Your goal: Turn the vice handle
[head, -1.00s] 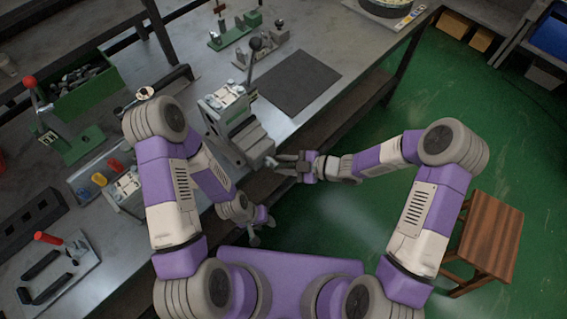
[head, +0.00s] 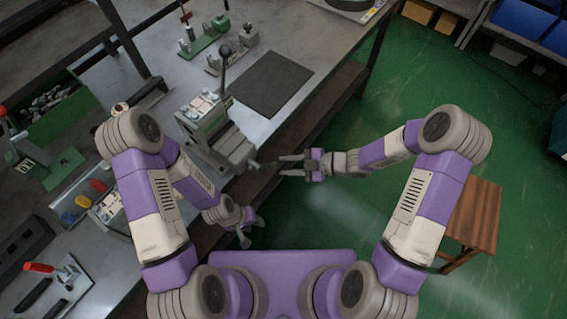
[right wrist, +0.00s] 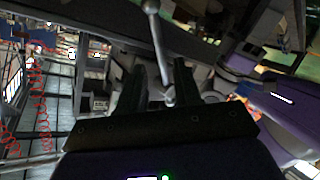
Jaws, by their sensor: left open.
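The grey vice (head: 215,135) stands at the bench's front edge in the head view, its stepped jaw side toward my arms. A thin dark piece, perhaps the vice handle (head: 264,164), juts from its near end. In the right wrist view a grey rod with a ball end, seemingly the handle (right wrist: 158,45), runs down between the fingers. My right gripper (head: 281,165) is open just right of the vice, fingers pointing at it; its fingers also show in the right wrist view (right wrist: 160,88). Contact cannot be told. My left gripper (head: 252,231) is open and empty, lower down off the bench edge.
An upright lever with a dark ball (head: 225,52) rises behind the vice. A dark mat (head: 271,84) lies beside it. Valve fixtures (head: 205,40) and a green bin (head: 55,105) stand farther back. A wooden stool (head: 473,220) is at right on the green floor.

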